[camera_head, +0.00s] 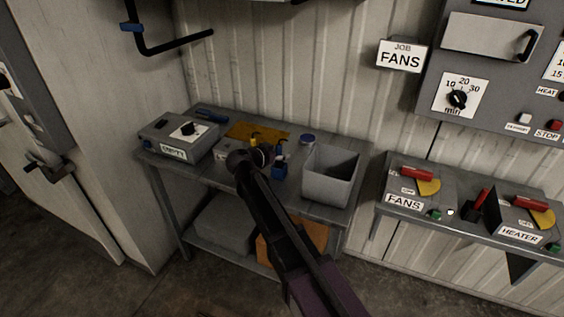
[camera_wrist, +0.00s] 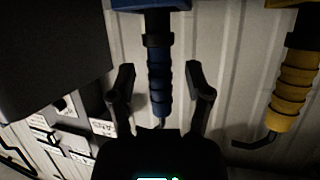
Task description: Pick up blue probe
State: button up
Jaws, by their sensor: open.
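The blue probe (camera_wrist: 158,82) has a ribbed blue handle and a thin tip. In the wrist view it lies between the two fingers of my gripper (camera_wrist: 160,68), with a visible gap on both sides. My gripper is open and holds nothing. In the head view the blue probe (camera_head: 280,151) shows above a small blue block on the table, just right of my gripper (camera_head: 263,156). My wrist hides part of the area around it.
A yellow probe (camera_wrist: 294,80) with a hooked tip is beside the blue one. The grey table (camera_head: 318,212) also holds a grey open bin (camera_head: 330,187), a labelled box (camera_head: 178,138), a yellow mat (camera_head: 262,129) and a blue-lidded jar (camera_head: 307,139). A ribbed wall stands behind.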

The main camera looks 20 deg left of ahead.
grip_shut()
jog(key=shift+r, duration=0.15)
dwell(0.4)
notch_tip(320, 180, up, 10)
jog(key=p, duration=1)
dwell(0.5)
